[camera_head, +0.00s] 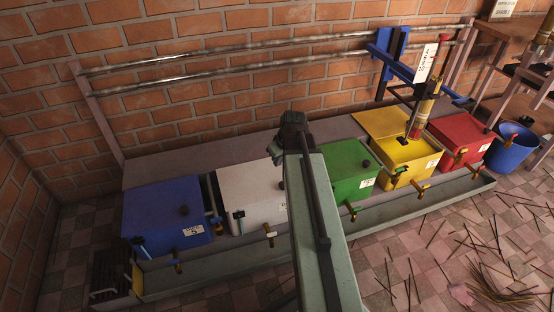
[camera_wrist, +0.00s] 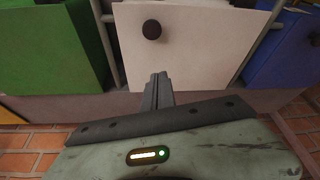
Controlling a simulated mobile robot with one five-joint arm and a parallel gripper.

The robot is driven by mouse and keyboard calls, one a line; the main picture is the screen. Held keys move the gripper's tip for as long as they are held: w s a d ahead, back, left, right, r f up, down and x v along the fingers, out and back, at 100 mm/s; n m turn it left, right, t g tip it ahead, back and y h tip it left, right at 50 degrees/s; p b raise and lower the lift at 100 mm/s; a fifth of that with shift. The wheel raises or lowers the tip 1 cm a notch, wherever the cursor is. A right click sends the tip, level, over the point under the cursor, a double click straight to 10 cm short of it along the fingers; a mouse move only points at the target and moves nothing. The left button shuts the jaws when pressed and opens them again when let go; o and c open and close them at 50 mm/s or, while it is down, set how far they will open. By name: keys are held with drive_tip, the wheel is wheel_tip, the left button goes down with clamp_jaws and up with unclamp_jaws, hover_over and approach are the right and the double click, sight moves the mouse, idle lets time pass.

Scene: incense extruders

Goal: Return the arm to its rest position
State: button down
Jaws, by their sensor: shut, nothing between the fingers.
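My gripper (camera_wrist: 158,90) shows in the wrist view with its two dark fingers pressed together and nothing between them. It points at the white box (camera_wrist: 190,50), whose dark round knob stands above the fingertips in that view. In the head view my arm reaches from the bottom edge up to the middle, with its dark end (camera_head: 290,135) beside the white box (camera_head: 250,190) and the green box (camera_head: 350,170). The fingertips are hard to make out there. The arm hides part of the bench between these two boxes.
A blue box (camera_head: 165,215), a yellow box (camera_head: 400,155) and a red box (camera_head: 462,140) share the bench. Two metal rails run along the brick wall. A blue bucket (camera_head: 511,150) and scattered sticks lie right.

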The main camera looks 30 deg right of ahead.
drive_tip(key=shift+p+v, duration=0.35)
drive_tip(key=shift+v, duration=0.65)
